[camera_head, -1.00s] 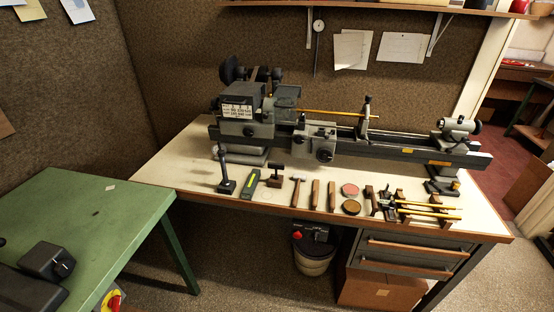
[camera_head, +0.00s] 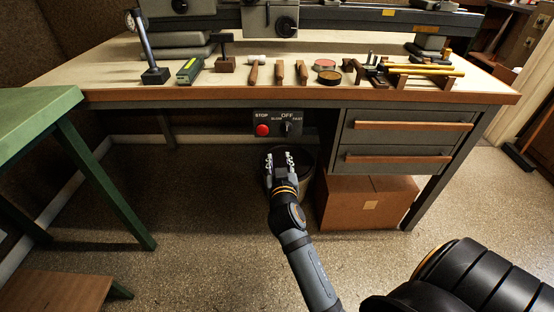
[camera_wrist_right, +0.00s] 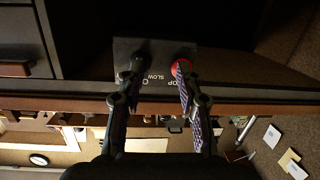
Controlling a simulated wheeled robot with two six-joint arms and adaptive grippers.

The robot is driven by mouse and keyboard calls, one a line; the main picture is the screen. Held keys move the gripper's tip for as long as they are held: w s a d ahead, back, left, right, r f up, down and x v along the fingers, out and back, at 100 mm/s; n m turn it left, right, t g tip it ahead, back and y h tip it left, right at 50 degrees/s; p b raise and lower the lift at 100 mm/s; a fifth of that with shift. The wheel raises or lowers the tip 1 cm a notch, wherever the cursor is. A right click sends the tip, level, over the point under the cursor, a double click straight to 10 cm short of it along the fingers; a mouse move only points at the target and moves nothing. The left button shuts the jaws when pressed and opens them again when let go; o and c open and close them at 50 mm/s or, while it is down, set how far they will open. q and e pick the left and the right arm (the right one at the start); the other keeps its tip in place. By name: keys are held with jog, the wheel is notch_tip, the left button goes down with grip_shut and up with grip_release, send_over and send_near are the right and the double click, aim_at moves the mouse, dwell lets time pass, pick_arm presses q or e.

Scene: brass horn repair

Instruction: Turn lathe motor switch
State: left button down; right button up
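The lathe motor switch panel (camera_head: 277,118) hangs under the bench's front edge, left of the drawers. It has a red stop button (camera_head: 262,130) on its left and a dark knob (camera_head: 288,128) on its right, with OFF, SLOW and FAST lettering. My right gripper (camera_head: 281,157) is open and empty, below and in front of the panel, pointing at it. In the right wrist view the panel (camera_wrist_right: 155,58) appears upside down beyond the open fingers (camera_wrist_right: 157,78). One finger overlaps the red button, and the other partly hides the knob. Contact cannot be told. My left gripper is not in view.
The bench front edge (camera_head: 300,97) lies above the panel. A dark bin (camera_head: 307,165) stands under it behind my gripper. Drawers (camera_head: 400,130) and a cardboard box (camera_head: 365,203) are to the right. A green table (camera_head: 35,125) stands left. Tools lie on the bench top.

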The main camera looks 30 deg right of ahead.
aim_at(287, 129)
notch_tip(287, 129, up, 4)
jog(key=s+d+m+h+b, duration=0.2)
jog(key=shift+t, duration=0.3)
jog(key=x, duration=0.9)
jog(key=shift+w+r+b, duration=0.1)
jog(key=shift+w+b, duration=0.2)
jog(key=shift+w, duration=0.1)
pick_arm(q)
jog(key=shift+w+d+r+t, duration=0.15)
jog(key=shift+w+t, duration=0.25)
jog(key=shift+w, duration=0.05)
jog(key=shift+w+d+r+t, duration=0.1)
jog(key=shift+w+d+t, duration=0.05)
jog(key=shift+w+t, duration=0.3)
pick_arm(e)
jog(key=shift+w+d, duration=0.2)
jog(key=shift+w, duration=0.1)
grip_shut()
